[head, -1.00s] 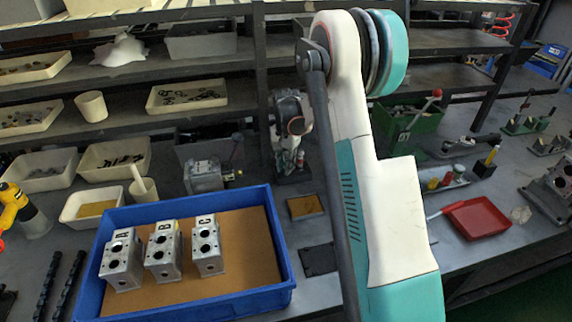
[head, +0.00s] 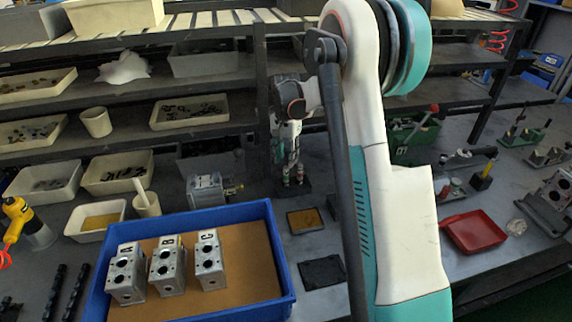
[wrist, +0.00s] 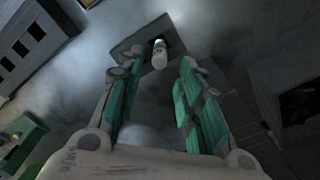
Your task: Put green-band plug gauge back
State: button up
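My gripper (head: 287,160) is at the end of my arm, pointing down over a small black stand (head: 291,188) behind the blue tray. In the wrist view my gripper (wrist: 155,68) has its two green fingers spread apart. A pale cylinder (wrist: 160,55), which may be the plug gauge, stands on a dark square base (wrist: 135,46) between and slightly beyond the fingertips. No contact shows. Its band colour cannot be made out. In the head view small red and green pieces show at the stand, partly hidden by the fingers.
A blue tray (head: 283,255) holds three lettered valve blocks (head: 167,268). A red tray (head: 474,232) and a yellow-handled tool (head: 486,172) are at right, beyond my arm. Shelves with bins rise behind. A brown-topped pad (head: 306,220) and a black pad (head: 321,271) lie in front of the stand.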

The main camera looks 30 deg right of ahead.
jog(key=shift+r, duration=1.2)
dwell(0.3)
